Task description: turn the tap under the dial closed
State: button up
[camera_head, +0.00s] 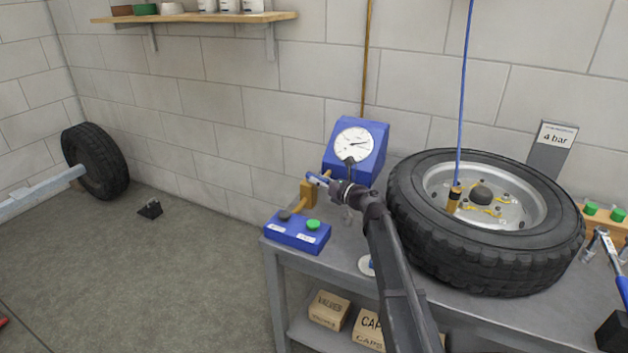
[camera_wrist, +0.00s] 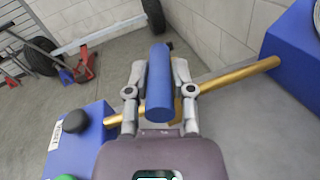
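The dial (camera_head: 354,144) is a round white gauge on a blue box, its needle pointing right. Below it, a brass pipe (camera_wrist: 245,75) runs between the blue dial box and a low blue box. The tap has a blue handle (camera_head: 317,178), which also shows in the wrist view (camera_wrist: 160,85), lying across the pipe's line in that picture. My gripper (camera_head: 329,183) is at the handle, with one finger on each side, as the wrist view (camera_wrist: 160,72) shows. The fingers appear closed against the handle's sides. The tap's stem is mostly hidden.
The low blue box (camera_head: 298,232) has a black and a green knob and stands at the bench's left corner. A large tyre (camera_head: 480,260) fills the bench on the right. A block wall stands behind. The floor left of the bench is mostly clear.

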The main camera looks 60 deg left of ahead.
jog(key=o, duration=0.3)
